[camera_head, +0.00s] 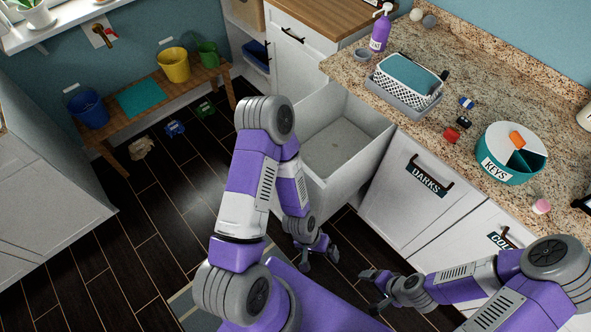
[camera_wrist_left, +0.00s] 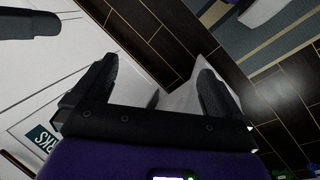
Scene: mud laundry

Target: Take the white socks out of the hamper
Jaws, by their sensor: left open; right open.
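The open hamper (camera_head: 357,168) is a pulled-out white bin at the counter's left end. Its pale grey floor shows, and I can make out no white socks in it; my left arm hides part of it. My left gripper (camera_head: 318,250) hangs low in front of the hamper, open and empty. In the left wrist view its two dark fingers (camera_wrist_left: 155,75) are spread, with a white panel edge beyond them. My right gripper (camera_head: 374,287) is open and empty, to the right of the left one and below the DARKS front.
A closed DARKS front (camera_head: 405,195) adjoins the hamper. The counter (camera_head: 455,75) holds a basket (camera_head: 408,82) and a KEYS tin (camera_head: 510,152). A wooden bench (camera_head: 140,105) with buckets stands along the wall. A crumpled beige cloth (camera_head: 141,147) lies on the dark floor.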

